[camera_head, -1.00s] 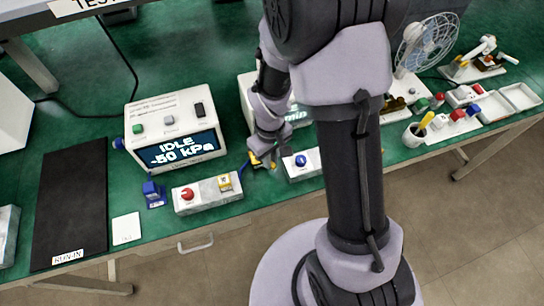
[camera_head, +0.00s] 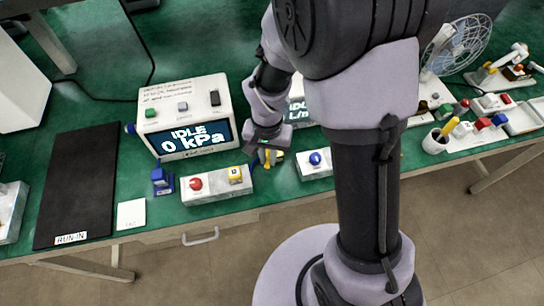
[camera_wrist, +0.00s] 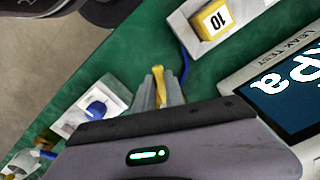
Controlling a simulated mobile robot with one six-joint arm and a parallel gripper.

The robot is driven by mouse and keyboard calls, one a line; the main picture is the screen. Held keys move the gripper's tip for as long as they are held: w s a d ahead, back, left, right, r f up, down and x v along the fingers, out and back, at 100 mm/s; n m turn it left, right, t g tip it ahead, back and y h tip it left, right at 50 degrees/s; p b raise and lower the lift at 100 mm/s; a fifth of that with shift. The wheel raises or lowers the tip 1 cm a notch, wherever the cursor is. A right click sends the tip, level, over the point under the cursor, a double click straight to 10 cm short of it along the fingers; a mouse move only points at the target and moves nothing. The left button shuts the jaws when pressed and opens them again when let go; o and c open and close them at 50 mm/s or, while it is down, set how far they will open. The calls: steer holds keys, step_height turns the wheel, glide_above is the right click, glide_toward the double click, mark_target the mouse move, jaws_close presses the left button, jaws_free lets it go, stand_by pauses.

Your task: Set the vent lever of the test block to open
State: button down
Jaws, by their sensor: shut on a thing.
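My gripper (camera_head: 264,152) is low at the bench, just right of a white block (camera_head: 217,188) with a red knob and a yellow cube. In the wrist view its grey fingers (camera_wrist: 158,93) are shut on a narrow yellow lever (camera_wrist: 157,76), whose end shows between them. The lever also shows as a small yellow patch in the head view (camera_head: 272,157). The lever's base and the body under it are hidden by my gripper. The tester's screen (camera_head: 189,140) reads IDLE, 0 kPa.
A block with a blue knob (camera_head: 316,160) stands close on the right. In the wrist view the block with the yellow cube marked 10 (camera_wrist: 213,20) and a blue hose (camera_wrist: 183,55) are near my fingers. A dark mat (camera_head: 77,185) lies at the left.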

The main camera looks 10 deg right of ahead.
mark_target(267, 160)
steer(key=shift+w+a+m, duration=0.1)
steer(key=shift+a+m, duration=0.05)
steer(key=shift+m, duration=0.35)
steer(key=c, duration=1.4)
jaws_free()
step_height(267, 160, up, 18)
steer(key=p, duration=0.7)
steer(key=shift+f, duration=0.25)
